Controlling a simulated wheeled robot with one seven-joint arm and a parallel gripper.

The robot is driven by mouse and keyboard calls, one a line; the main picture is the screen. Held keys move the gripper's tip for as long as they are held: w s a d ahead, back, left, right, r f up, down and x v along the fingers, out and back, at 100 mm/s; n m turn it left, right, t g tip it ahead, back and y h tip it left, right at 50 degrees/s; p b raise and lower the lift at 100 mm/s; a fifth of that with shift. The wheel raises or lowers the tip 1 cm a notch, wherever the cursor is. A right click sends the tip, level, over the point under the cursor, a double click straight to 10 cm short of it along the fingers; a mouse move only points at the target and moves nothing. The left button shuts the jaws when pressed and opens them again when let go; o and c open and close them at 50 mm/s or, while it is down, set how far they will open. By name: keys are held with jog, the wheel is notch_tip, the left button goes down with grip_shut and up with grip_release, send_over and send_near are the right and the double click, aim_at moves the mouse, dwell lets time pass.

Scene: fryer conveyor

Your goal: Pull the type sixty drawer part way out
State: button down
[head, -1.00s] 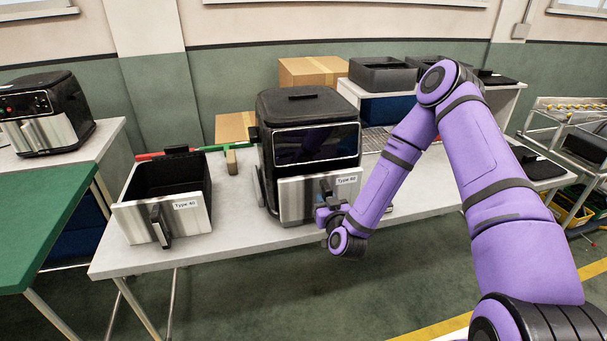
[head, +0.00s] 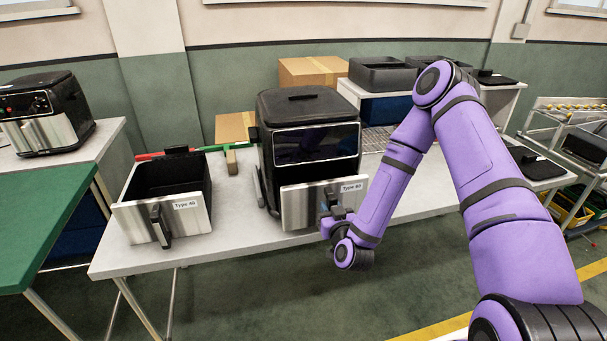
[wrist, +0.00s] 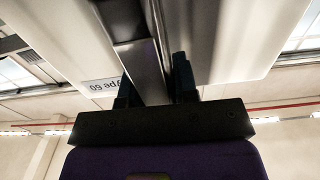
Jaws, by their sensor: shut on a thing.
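The type sixty drawer (head: 300,207) has a steel front with a "Type 60" label and sits in the black fryer (head: 308,140) on the table. Its front stands a little out from the fryer body. My gripper (head: 336,212) is at the drawer's handle, partly hidden by my wrist in the head view. In the wrist view, the two fingers of my gripper (wrist: 158,88) are shut on the dark handle (wrist: 143,65), one on each side. The drawer front (wrist: 215,35) and its upside-down label show there too.
Cardboard boxes (head: 312,71) and black bins (head: 383,75) stand at the back. The floor in front is clear.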

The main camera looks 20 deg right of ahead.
jog(key=shift+s, duration=0.15)
jog(key=shift+c, duration=2.4)
grip_release()
jog(key=s, duration=0.7)
